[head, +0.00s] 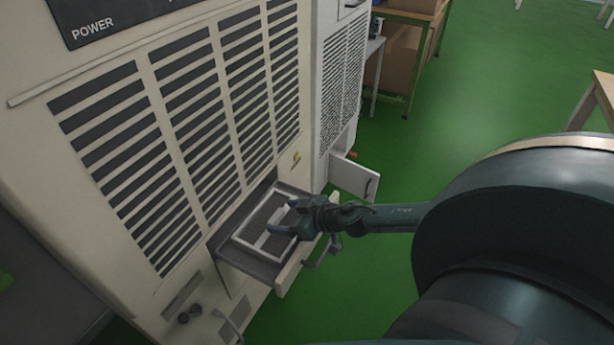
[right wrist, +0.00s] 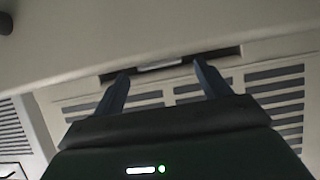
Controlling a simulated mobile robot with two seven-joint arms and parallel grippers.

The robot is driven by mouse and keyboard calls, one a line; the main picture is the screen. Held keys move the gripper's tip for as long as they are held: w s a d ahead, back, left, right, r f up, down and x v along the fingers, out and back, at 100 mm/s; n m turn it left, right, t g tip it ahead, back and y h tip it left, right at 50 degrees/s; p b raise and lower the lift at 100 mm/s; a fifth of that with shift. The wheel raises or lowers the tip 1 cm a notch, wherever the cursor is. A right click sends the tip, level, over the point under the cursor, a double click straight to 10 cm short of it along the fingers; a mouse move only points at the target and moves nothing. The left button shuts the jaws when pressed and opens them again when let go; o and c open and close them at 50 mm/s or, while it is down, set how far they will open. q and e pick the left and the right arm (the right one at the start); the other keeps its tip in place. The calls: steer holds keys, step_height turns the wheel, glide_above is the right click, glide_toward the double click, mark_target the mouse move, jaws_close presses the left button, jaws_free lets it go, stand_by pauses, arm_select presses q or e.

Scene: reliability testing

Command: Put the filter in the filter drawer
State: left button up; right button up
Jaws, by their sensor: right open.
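The filter (head: 250,240), a flat dark panel with a white frame, lies in the pulled-out filter drawer (head: 240,262) low on the beige cabinet. Whether it sits fully flat is hard to tell. My right gripper (head: 283,217) is open at the filter's right part, over the drawer; contact cannot be judged. It hides part of the filter and the drawer. In the right wrist view the two fingers (right wrist: 160,82) stand apart, with a pale strip (right wrist: 170,64) in a dark opening beyond them. My left gripper is not in view.
The beige cabinet (head: 130,180) with slotted vents stands at left. A shelf with boxes (head: 400,55) is farther back. Green floor (head: 480,100) is free to the right.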

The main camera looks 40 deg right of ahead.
steer(key=v, duration=0.8)
steer(key=shift+s+a+f+b, duration=0.1)
steer(key=shift+f+b, duration=0.05)
steer(key=shift+b, duration=0.2)
steer(key=shift+v, duration=1.4)
steer(key=s+a+m, duration=0.1)
steer(key=s+a, duration=0.3)
steer(key=a, duration=0.7)
steer(key=s+a+m, duration=0.1)
steer(key=s+a, duration=0.3)
steer(key=a, duration=0.7)
steer(key=shift+s+f, duration=0.2)
steer(key=shift+s, duration=0.1)
steer(key=shift+s, duration=0.1)
